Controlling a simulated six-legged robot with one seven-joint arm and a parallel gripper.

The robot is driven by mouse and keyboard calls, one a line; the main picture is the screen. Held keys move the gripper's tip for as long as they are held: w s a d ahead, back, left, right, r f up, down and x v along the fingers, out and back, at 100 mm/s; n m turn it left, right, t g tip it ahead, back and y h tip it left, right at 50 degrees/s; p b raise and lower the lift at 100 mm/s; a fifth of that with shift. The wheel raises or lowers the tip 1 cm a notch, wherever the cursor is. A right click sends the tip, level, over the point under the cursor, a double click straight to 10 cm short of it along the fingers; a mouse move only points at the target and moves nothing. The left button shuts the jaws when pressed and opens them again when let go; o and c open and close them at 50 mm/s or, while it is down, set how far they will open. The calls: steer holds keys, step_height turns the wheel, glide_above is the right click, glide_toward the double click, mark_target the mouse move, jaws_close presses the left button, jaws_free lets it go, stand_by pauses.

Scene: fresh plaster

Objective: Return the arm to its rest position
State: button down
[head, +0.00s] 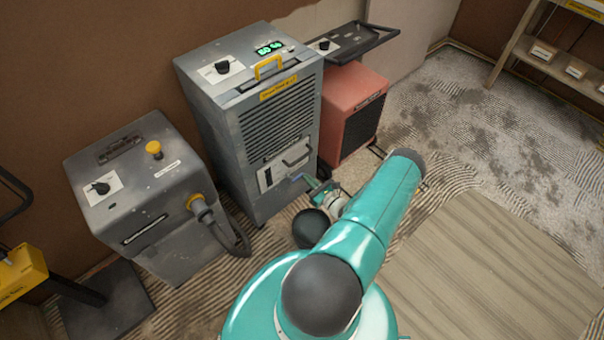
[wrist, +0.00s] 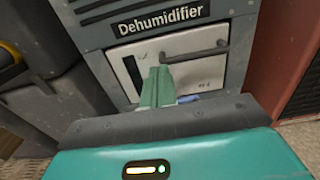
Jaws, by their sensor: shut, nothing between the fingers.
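My teal arm reaches forward from the bottom of the head view, toward the lower front of a grey dehumidifier (head: 225,120). My gripper (head: 310,181) is partly hidden by my own arm there. In the wrist view my gripper (wrist: 158,75) has its green fingers together with nothing between them. They show in front of the white panel (wrist: 190,55) with a dark handle, under the "Dehumidifier" label. I cannot tell whether the fingertips touch the panel.
A grey machine (head: 135,190) with a yellow knob and hose stands left of the dehumidifier. A red heater (head: 350,105) stands right. A wooden shelf (head: 550,50) is at upper right. A wooden board (head: 500,270) lies on the ridged floor, with open floor beyond.

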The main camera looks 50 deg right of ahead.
steer(key=shift+s, duration=0.4)
steer(key=shift+r, duration=0.1)
